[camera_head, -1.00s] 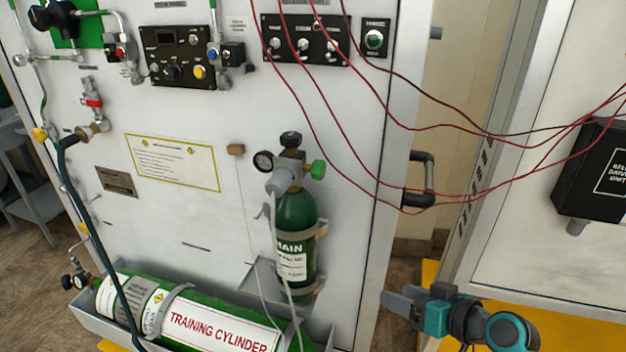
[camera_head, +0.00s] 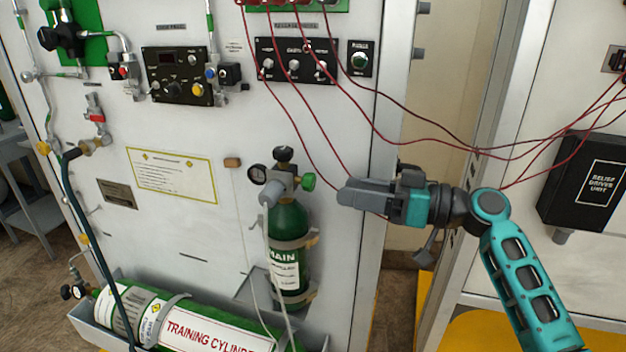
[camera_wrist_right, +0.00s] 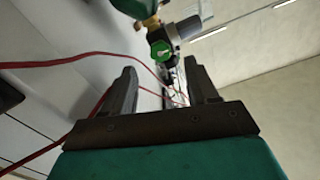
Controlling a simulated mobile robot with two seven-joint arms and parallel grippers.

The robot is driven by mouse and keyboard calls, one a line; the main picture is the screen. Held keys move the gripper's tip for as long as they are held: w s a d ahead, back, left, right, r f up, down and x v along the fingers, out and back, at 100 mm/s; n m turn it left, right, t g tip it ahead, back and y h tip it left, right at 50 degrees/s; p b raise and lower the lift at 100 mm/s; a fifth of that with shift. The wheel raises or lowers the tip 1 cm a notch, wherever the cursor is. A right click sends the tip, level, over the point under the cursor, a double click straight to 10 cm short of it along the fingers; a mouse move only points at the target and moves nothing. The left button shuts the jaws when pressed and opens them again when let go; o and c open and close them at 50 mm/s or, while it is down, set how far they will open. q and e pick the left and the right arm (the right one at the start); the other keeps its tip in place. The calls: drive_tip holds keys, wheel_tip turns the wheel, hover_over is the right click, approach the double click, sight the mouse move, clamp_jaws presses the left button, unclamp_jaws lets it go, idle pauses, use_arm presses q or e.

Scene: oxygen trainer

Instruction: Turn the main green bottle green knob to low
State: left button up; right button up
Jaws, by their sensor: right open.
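The main green bottle (camera_head: 290,262) stands upright in a bracket on the white panel, with "MAIN" on its label. Its green knob (camera_head: 308,182) sticks out to the right of the valve at its top; a gauge is on the left side. My right gripper (camera_head: 342,195) is right of the knob, pointing left toward it, apart from it. My left gripper is not in view.
Red cables (camera_head: 345,120) hang across the panel and pass near my right gripper; they also show in the right wrist view (camera_wrist_right: 75,54). A training cylinder (camera_head: 190,325) lies in a tray below. A black relief driver unit (camera_head: 597,180) is at the right.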

sight(314, 185)
drive_tip(key=p+x, duration=0.1)
drive_tip(key=x, duration=0.6)
drive_tip(key=shift+w+a+f, duration=0.1)
drive_tip(key=shift+w+a, duration=0.05)
drive_tip(key=shift+a, duration=0.2)
drive_tip(key=c, duration=1)
